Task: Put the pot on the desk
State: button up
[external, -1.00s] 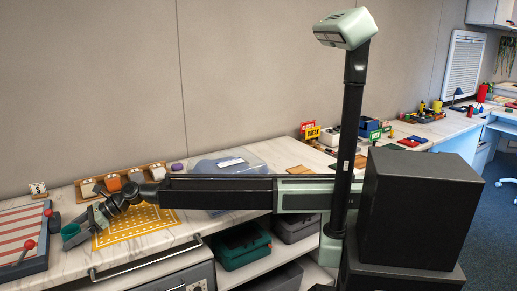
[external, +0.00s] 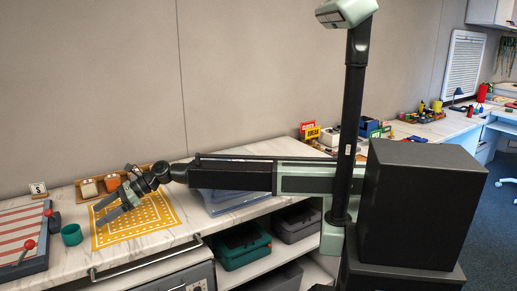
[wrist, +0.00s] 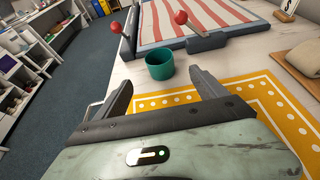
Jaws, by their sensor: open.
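A small green pot (external: 71,235) stands upright on the marble-look desk (external: 160,243), at the left edge of the yellow dotted mat (external: 168,233). The pot also shows in the wrist view (wrist: 160,65), just beyond my fingertips. My gripper (external: 108,211) is over the mat, to the right of the pot and apart from it. In the wrist view my gripper (wrist: 162,84) has its two fingers spread wide with nothing between them.
A red-and-white striped board (external: 22,232) with red-knobbed levers stands left of the pot. A number card (external: 38,189) stands behind. A metal rail (external: 145,260) lines the desk's front edge.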

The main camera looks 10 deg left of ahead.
aim_at(74, 227)
jog(key=shift+s+a+r+p, duration=0.25)
jog(key=shift+s+a, duration=0.15)
jog(key=shift+a, duration=0.2)
jog(key=shift+s+a+r+p, duration=0.2)
jog(key=shift+s+a, duration=0.15)
jog(key=shift+a, duration=0.2)
jog(key=shift+s+a+f+b, duration=0.1)
jog(key=shift+s+f+b, duration=0.1)
jog(key=shift+f+b, duration=0.1)
jog(key=b+x, duration=0.3)
jog(key=x, duration=0.4)
jog(key=shift+s+f, duration=0.2)
jog(key=shift+r, duration=0.1)
